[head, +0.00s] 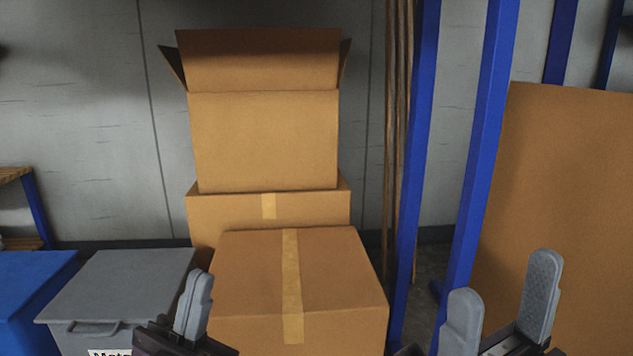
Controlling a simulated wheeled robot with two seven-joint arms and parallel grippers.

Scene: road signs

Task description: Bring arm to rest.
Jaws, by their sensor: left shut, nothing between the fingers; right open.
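My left gripper (194,305) is at the bottom of the head view, left of centre. Its grey fingers are together with nothing between them, in front of the grey bin and the lower cardboard box. My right gripper (503,308) is at the bottom right. Its two grey fingers stand wide apart and the gap between them is empty. Most of both arms lies outside the view. No road sign shows in this view.
A taped cardboard box (335,268) stands in front of a stack topped by an open box (265,140). A grey lidded bin (120,285) and a blue bin (30,290) are at left. Blue rack posts (484,140) and a large brown panel (565,190) are at right.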

